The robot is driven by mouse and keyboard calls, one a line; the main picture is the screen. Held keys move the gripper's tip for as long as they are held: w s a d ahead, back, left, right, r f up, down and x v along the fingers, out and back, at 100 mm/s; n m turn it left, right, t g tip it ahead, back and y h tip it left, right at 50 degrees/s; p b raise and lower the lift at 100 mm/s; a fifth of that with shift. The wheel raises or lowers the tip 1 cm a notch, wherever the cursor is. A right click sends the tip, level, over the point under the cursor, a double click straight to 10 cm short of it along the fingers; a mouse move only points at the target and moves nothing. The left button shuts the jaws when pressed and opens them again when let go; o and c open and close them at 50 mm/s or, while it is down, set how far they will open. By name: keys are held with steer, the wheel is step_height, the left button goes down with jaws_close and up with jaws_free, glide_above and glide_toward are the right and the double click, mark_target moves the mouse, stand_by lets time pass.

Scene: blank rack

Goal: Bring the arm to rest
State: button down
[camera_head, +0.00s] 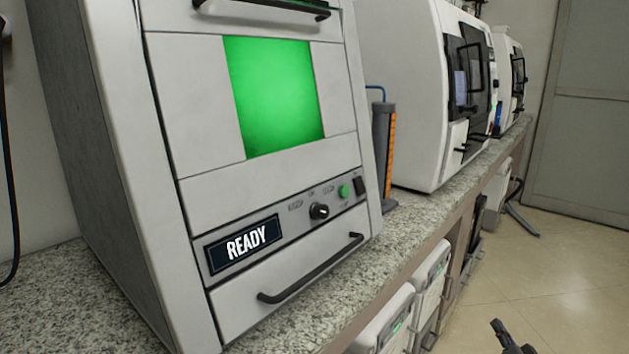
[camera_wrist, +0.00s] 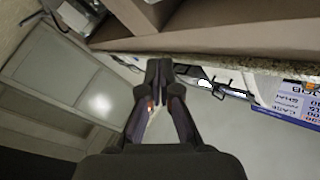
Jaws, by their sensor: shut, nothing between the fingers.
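My gripper (camera_wrist: 158,75) is shut and empty, its two dark fingers together in the middle of the wrist view. It points along the underside of a counter, with nothing touching the fingertips that I can see. In the head view, a dark part of my arm or gripper (camera_head: 508,338) shows at the bottom edge, low over the floor and right of the counter. Most of the arm is out of that view.
A grey machine (camera_head: 235,175) with a green window and a READY display stands on the speckled granite counter (camera_head: 425,205). White machines (camera_head: 405,90) stand farther along. White units (camera_head: 430,280) sit below the counter. The tiled floor (camera_head: 570,270) at right is clear.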

steer(key=w+a+r+n+g+p, duration=0.4)
steer(key=a+r+g+p, duration=0.2)
steer(key=a+r+p, duration=0.6)
steer(key=s+a+r+g+h+p, duration=0.1)
steer(key=s+r+g+p, duration=0.1)
steer(key=r, duration=0.3)
steer(key=s+a+r+g+p, duration=0.1)
steer(key=s+r+g, duration=0.15)
steer(key=r, duration=0.25)
steer(key=s+a+r+n+g+p, duration=0.1)
steer(key=s+a+r+g+p, duration=0.2)
steer(key=s, duration=1.1)
steer(key=s+a+r+n+g+p, duration=0.1)
steer(key=s+a+r+g+p, duration=0.3)
steer(key=s+a+r+p, duration=0.5)
steer(key=s+a+r+g+p, duration=0.3)
steer(key=s+a+r+p, duration=0.3)
steer(key=s+r, duration=1)
steer(key=s, duration=0.5)
steer(key=shift+a+n+g+p, duration=0.2)
steer(key=shift+n+g+p, duration=0.1)
steer(key=shift+n+g, duration=0.1)
